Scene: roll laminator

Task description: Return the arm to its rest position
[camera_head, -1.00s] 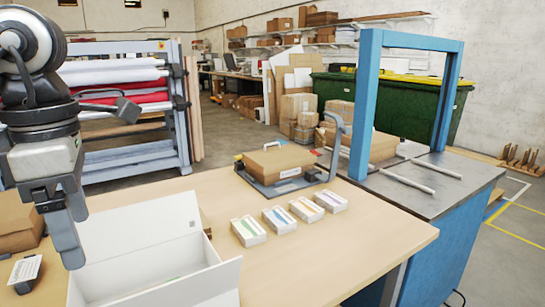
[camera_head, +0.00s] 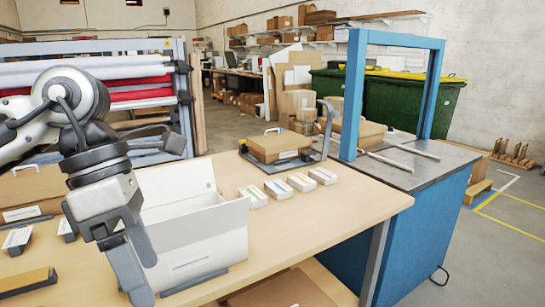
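My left arm comes in from the left edge. Its gripper (camera_head: 146,282) hangs fingers down in front of the left part of the white open box (camera_head: 197,240). The two grey fingers overlap in this view, so I cannot tell whether they are apart. I see nothing held between them. The arm hides part of the box and of the table behind it. My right gripper is not in view.
The wooden table (camera_head: 345,205) holds several small packs (camera_head: 252,195) and a brown box (camera_head: 279,148) on a grey device. Brown boxes and small labelled items lie at left. A blue frame (camera_head: 354,95) stands on the workbench at right. The table's right front is clear.

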